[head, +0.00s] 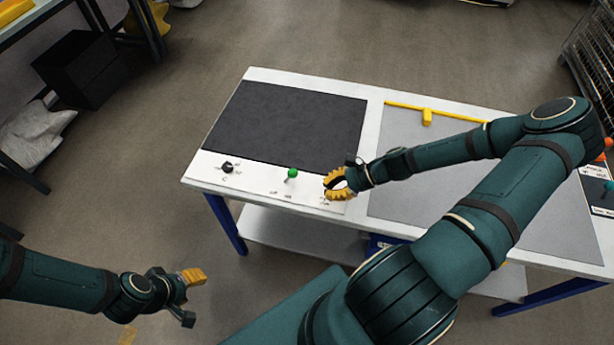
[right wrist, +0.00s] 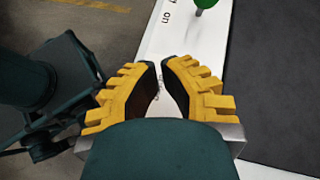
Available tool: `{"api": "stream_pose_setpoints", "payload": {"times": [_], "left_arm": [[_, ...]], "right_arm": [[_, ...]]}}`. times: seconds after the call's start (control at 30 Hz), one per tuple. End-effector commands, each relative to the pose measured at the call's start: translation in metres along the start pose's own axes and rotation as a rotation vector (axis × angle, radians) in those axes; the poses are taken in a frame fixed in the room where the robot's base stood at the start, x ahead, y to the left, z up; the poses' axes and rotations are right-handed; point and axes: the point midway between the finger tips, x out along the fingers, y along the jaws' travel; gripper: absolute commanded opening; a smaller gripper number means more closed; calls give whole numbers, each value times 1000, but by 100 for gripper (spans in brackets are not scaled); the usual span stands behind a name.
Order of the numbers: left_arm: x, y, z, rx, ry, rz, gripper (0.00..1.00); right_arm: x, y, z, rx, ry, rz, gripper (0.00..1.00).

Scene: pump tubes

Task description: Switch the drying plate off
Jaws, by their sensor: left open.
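The drying plate is a dark slab (head: 293,125) on the left part of the white bench in the head view. A green-tipped switch (head: 292,173) stands on the white front strip, with small labels in front of it. Its green tip also shows at the top of the right wrist view (right wrist: 205,4), near an "on" label. My right gripper (head: 333,182) hovers over the strip, right of the switch and apart from it. Its yellow fingertips (right wrist: 160,63) are close together with a narrow gap and nothing visible between them. My left gripper (head: 190,290) is open and empty over the floor, front left.
A black knob (head: 227,167) sits left of the switch. A grey mat (head: 385,190) covers the right part of the bench, with a yellow bar (head: 427,117) at its back. My right arm crosses above the mat.

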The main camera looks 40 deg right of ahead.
Motion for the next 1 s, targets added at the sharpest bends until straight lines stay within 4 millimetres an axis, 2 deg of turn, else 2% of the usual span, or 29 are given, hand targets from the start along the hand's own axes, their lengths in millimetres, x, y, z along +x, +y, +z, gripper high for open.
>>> {"api": "stream_pose_setpoints", "payload": {"times": [0.03, 0.1, 0.2, 0.33, 0.77, 0.87, 1.0], "left_arm": [[0, 0, 0, 0, 0, 0, 47], [-1, 0, 0, 0, 0, 0, 47], [-1, 0, 0, 0, 0, 0, 47], [-1, 0, 0, 0, 0, 0, 47], [0, 0, 0, 0, 0, 0, 47], [2, -1, 1, 1, -2, 0, 47], [8, -3, 3, 2, -7, 1, 47]], "right_arm": [[-19, -6, -6, 49, -12, -42, 0], [-38, -13, -9, 99, -33, -81, 0], [-56, -18, -12, 145, -54, -116, 0], [-67, -20, -13, 170, -66, -136, 0], [-62, -21, -13, 172, -67, -136, 0], [-52, -22, -13, 172, -70, -135, 0], [-27, -25, -12, 171, -71, -134, 0]]}}
